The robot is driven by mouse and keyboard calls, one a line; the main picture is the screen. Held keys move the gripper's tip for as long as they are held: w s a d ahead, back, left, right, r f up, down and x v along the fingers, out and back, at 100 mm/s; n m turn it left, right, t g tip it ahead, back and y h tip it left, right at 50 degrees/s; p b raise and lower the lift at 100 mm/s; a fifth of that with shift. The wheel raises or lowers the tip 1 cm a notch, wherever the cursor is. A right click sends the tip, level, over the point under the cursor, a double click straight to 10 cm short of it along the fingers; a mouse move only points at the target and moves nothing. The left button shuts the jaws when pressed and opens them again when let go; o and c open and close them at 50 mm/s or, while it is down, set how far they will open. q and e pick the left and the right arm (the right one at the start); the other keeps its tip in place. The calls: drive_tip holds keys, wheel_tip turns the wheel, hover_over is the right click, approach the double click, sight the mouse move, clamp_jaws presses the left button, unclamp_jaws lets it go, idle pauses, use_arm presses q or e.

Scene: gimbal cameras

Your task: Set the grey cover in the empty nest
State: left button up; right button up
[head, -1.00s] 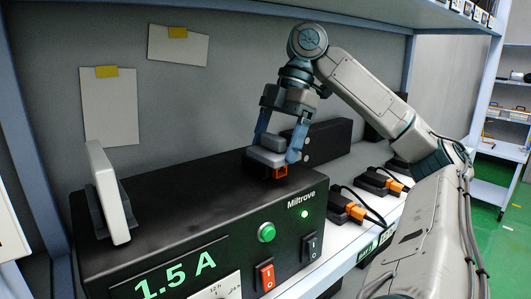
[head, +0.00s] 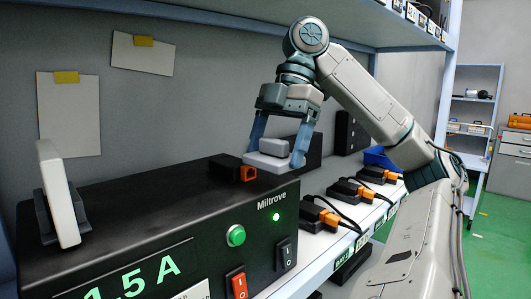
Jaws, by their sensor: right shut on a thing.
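My right gripper (head: 275,156) is shut on the grey cover (head: 268,163), a pale slab with a raised block on top, its blue fingers on either side. The cover is level, at the right end of the black Miltrove unit's top; I cannot tell whether it touches anything below. Just left of the cover, a small black block with an orange end (head: 249,173) sits on the unit (head: 150,200). I cannot make out an empty nest for certain. My left gripper is not in view.
A white panel (head: 58,190) stands tilted in a dark holder at the unit's left. Several black blocks with orange plugs (head: 329,218) and cables line the shelf at right. Dark boxes (head: 346,133) stand behind the gripper. A shelf board (head: 390,20) hangs above.

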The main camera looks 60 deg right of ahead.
drive_tip(key=shift+s+a, duration=0.1)
drive_tip(key=shift+s, duration=0.1)
drive_tip(key=shift+s+f+b, duration=0.15)
drive_tip(key=shift+s+b, duration=0.2)
drive_tip(key=shift+b, duration=0.1)
drive_tip(key=s+a+b, duration=0.2)
drive_tip(key=s+b, duration=0.2)
drive_tip(key=s, duration=0.2)
drive_tip(key=shift+r+b, duration=0.2)
drive_tip(key=shift+b, duration=0.2)
drive_tip(key=shift+w, duration=0.1)
